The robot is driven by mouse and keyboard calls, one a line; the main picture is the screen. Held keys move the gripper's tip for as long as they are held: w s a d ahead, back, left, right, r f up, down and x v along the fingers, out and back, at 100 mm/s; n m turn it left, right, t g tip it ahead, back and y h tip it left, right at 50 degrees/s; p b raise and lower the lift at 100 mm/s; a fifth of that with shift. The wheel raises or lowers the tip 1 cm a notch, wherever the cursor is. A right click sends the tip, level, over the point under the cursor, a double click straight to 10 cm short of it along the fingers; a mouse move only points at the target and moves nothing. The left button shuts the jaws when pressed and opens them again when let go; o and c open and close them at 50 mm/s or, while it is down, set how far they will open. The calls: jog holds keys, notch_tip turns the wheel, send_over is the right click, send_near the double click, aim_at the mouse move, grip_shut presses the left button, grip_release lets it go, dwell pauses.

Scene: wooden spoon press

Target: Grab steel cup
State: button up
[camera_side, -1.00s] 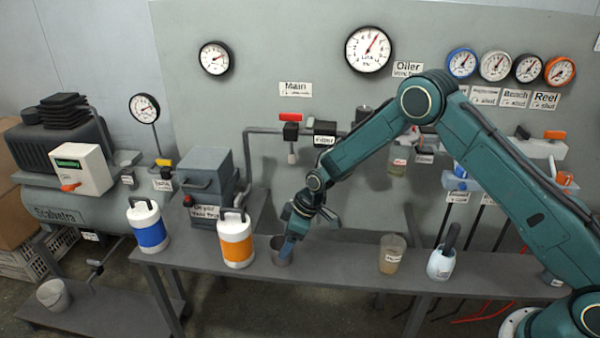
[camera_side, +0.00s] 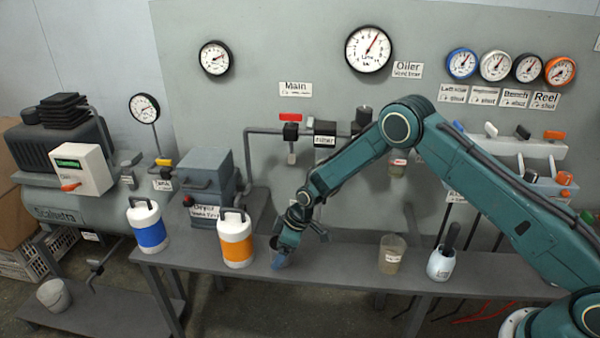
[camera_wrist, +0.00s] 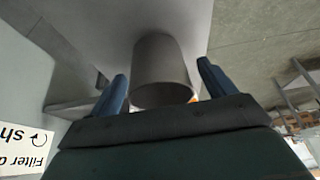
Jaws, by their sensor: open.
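The steel cup (camera_wrist: 160,68) is a plain grey cylinder standing on the grey bench. In the wrist view it sits between the two blue fingers of my gripper (camera_wrist: 163,92), with a gap visible at each side. In the side view the cup (camera_side: 273,243) is mostly hidden behind my gripper (camera_side: 281,260), which is low over the bench just right of the orange-banded canister. My gripper is open and holds nothing.
An orange-banded white canister (camera_side: 236,240) stands close left of the cup, with a blue-banded one (camera_side: 148,228) farther left. A translucent beaker (camera_side: 391,254) and a white pot with a dark handle (camera_side: 441,264) stand to the right. The bench (camera_side: 340,266) is clear between cup and beaker.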

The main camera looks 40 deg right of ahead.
jog(key=c, duration=1.1)
jog(key=shift+r, duration=0.15)
notch_tip(320, 180, up, 20)
jog(key=shift+f, duration=0.15)
jog(key=shift+s+d, duration=0.1)
dwell(0.6)
